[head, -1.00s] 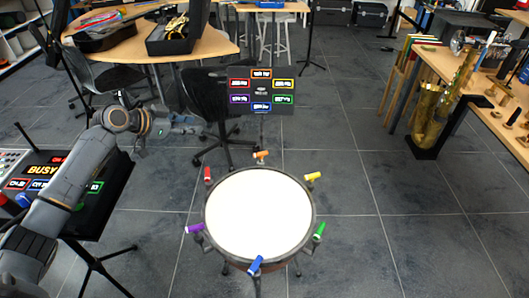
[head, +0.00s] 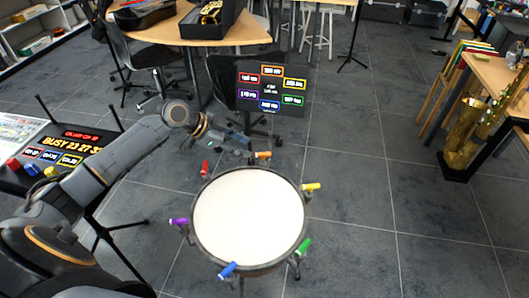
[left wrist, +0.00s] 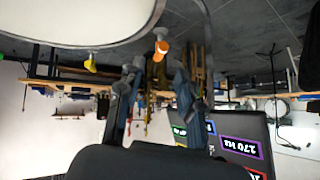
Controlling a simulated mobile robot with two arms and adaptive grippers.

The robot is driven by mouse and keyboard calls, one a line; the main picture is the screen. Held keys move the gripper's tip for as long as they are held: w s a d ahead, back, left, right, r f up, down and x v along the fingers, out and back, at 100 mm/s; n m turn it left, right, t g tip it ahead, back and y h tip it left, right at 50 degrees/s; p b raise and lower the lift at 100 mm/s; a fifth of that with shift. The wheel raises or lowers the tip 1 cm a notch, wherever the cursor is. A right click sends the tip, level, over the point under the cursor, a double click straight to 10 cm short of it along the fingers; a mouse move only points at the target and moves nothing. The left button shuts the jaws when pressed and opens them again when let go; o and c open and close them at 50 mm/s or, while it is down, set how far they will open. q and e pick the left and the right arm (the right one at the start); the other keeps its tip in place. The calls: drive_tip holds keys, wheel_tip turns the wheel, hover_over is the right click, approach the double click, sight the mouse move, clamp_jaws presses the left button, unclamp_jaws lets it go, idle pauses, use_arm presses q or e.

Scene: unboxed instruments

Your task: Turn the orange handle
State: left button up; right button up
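A drum with a white head (head: 247,217) stands on the floor with colored handles around its rim. The orange handle (head: 263,155) is at the rim's far side. My left gripper (head: 248,147) is just to the left of the orange handle, apart from it as far as I can tell. In the left wrist view, which is upside down, the two fingers of my left gripper (left wrist: 157,75) are spread with nothing held. The orange handle (left wrist: 161,48) shows beyond the fingertips, roughly between them. My right gripper is not in view.
Other handles on the rim are red (head: 204,167), yellow (head: 311,187), green (head: 303,247), blue (head: 227,270) and purple (head: 179,222). A black sign (head: 271,88) with colored labels stands close behind the orange handle. The floor right of the drum is clear.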

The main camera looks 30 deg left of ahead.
sight(262, 153)
use_arm(q)
drive_tip(key=x, duration=0.9)
drive_tip(key=shift+r+p, duration=0.1)
drive_tip(key=shift+p, duration=0.25)
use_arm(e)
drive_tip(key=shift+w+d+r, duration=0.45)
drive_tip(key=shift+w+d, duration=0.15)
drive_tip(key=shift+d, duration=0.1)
use_arm(q)
clamp_jaws()
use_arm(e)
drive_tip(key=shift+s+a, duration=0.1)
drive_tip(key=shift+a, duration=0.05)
